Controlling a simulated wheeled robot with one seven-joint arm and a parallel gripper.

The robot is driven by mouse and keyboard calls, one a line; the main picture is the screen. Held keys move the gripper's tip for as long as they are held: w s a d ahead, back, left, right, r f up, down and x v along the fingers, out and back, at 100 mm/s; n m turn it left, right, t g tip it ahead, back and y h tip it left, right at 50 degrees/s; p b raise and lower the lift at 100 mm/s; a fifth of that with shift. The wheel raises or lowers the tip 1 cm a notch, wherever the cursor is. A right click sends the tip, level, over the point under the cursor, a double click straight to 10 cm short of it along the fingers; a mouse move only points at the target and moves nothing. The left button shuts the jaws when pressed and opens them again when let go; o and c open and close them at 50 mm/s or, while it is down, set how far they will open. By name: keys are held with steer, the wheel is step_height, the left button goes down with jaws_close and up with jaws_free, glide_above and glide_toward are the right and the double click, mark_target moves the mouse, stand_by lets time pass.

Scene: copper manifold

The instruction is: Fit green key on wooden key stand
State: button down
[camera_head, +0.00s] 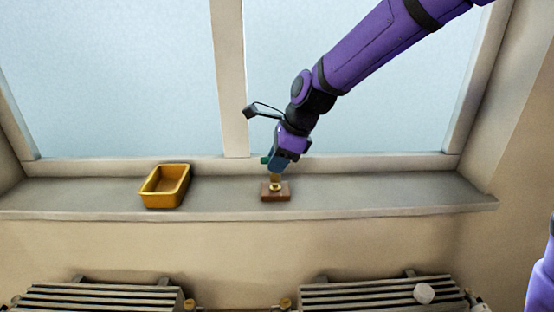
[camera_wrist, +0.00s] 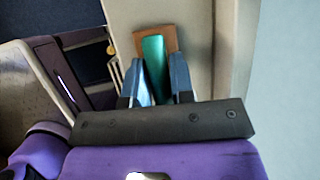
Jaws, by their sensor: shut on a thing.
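The green key (camera_wrist: 154,56) is between the two blue fingers of my gripper (camera_wrist: 160,82), which is shut on it. In the head view a small bit of green (camera_head: 264,160) shows at the left side of my gripper (camera_head: 276,170). The wooden key stand (camera_head: 284,196) is a small brown block on the window sill, with a brass-coloured part (camera_head: 275,186) on top. My gripper is right above the stand. In the wrist view the stand (camera_wrist: 171,35) shows behind the key's far end. I cannot tell whether key and stand touch.
A yellow tray (camera_head: 148,201) stands on the sill (camera_head: 370,194) to the left of the stand. The sill to the right is clear. The window is close behind.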

steer(key=shift+f, duration=0.8)
stand_by(0.5)
steer(key=c, duration=0.9)
jaws_free()
steer(key=v, duration=1)
steer(key=shift+d+r, duration=0.2)
steer(key=shift+r, duration=0.1)
steer(key=shift+s, duration=0.1)
